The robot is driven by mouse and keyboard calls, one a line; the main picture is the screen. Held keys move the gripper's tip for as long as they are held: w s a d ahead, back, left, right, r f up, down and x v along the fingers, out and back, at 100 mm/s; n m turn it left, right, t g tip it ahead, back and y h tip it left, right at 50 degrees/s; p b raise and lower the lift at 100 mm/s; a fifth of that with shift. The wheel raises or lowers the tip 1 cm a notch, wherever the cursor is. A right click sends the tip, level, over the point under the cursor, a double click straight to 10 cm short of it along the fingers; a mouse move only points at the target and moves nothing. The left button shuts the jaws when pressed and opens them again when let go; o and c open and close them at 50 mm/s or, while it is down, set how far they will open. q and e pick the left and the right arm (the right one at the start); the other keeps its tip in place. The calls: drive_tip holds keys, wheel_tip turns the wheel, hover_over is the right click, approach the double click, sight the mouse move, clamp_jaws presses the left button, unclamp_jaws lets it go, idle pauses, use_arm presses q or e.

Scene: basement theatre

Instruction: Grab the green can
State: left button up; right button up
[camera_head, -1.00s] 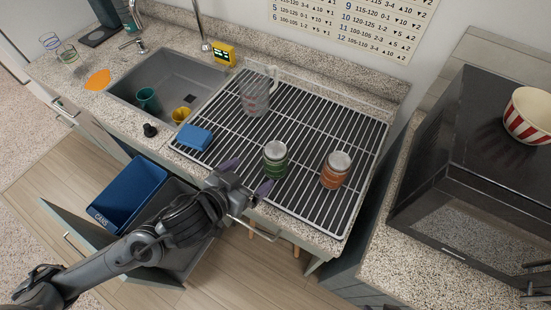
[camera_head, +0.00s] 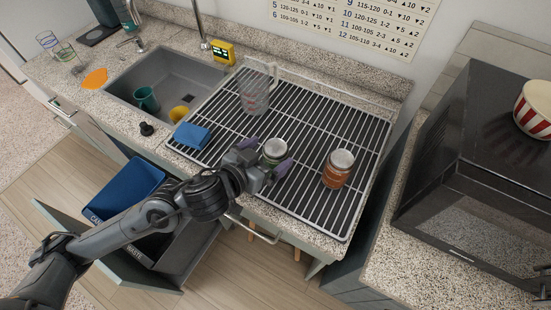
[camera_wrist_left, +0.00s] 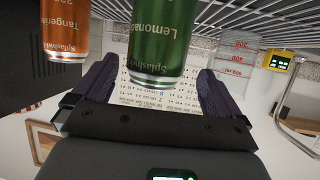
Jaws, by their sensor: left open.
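The green can (camera_head: 273,150) stands upright on the drying rack in the head view, its lower part hidden behind my gripper. It also shows in the left wrist view (camera_wrist_left: 160,35), labelled Lemonade, upside down in that picture and between my fingers. My left gripper (camera_head: 266,158) is open, with one purple finger on each side of the can. I cannot tell whether the fingers touch it. My right gripper is not in view.
An orange can (camera_head: 337,168) stands to the right on the rack (camera_head: 320,115). A clear measuring jug (camera_head: 255,92) stands behind, and a blue sponge (camera_head: 192,136) lies left. The sink (camera_head: 168,72) holds a teal cup (camera_head: 146,98) and a yellow cup (camera_head: 179,114). A black microwave (camera_head: 475,150) stands right.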

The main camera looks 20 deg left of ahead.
sight(280, 148)
use_arm(q)
drive_tip(key=shift+d+x, duration=0.15)
drive_tip(key=shift+x, duration=1.05)
drive_tip(key=shift+d+x, duration=0.15)
drive_tip(key=shift+x, duration=1.05)
drive_tip(key=shift+r, duration=0.1)
drive_tip(key=c, duration=1)
